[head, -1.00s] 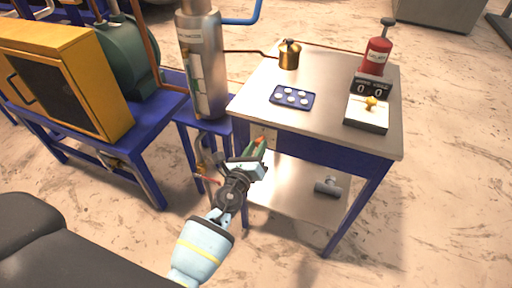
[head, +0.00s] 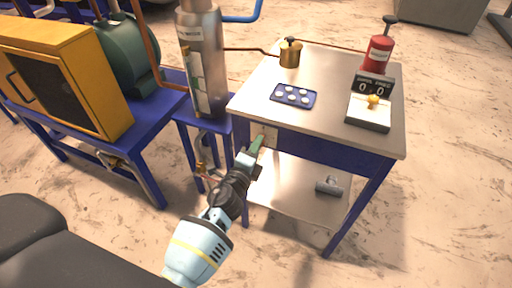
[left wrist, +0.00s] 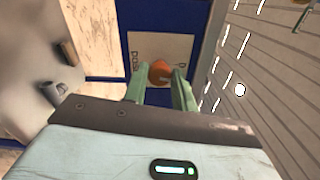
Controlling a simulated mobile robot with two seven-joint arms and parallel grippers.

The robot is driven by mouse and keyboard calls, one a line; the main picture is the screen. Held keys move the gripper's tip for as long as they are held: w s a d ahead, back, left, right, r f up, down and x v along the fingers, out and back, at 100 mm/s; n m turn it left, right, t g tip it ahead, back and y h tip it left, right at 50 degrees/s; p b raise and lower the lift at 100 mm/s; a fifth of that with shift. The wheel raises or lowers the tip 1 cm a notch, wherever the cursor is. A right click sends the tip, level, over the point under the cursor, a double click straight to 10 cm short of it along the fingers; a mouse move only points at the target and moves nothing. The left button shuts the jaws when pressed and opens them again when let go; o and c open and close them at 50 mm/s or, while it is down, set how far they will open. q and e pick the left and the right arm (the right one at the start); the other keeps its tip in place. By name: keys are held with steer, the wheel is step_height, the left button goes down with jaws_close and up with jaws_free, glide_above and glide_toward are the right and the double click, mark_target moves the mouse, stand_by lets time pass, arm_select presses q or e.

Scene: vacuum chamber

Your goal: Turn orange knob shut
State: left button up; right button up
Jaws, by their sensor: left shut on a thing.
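The orange knob (left wrist: 160,72) is in the left wrist view, in front of a pale lettered plate (left wrist: 175,48) on a blue panel. My left gripper (left wrist: 161,80) has its two green fingers on either side of the knob and is shut on it. In the head view my left gripper (head: 257,143) is at the blue apron of the work table, beside the plate. The knob is hidden behind the fingers there. My right gripper is not in view.
The table (head: 335,119) carries a tray of white discs (head: 293,95), a brass canister (head: 290,54), a red bottle (head: 377,55) and a counter box (head: 368,113). A grey pipe piece (head: 329,185) lies on its lower shelf. A steel cylinder (head: 205,65) stands left of the table.

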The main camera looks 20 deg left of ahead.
arm_select(q)
steer(key=shift+f+n, duration=0.1)
steer(key=shift+n, duration=0.8)
steer(key=o, duration=1)
steer(key=shift+s+a, duration=0.15)
steer(key=shift+s, duration=3.75)
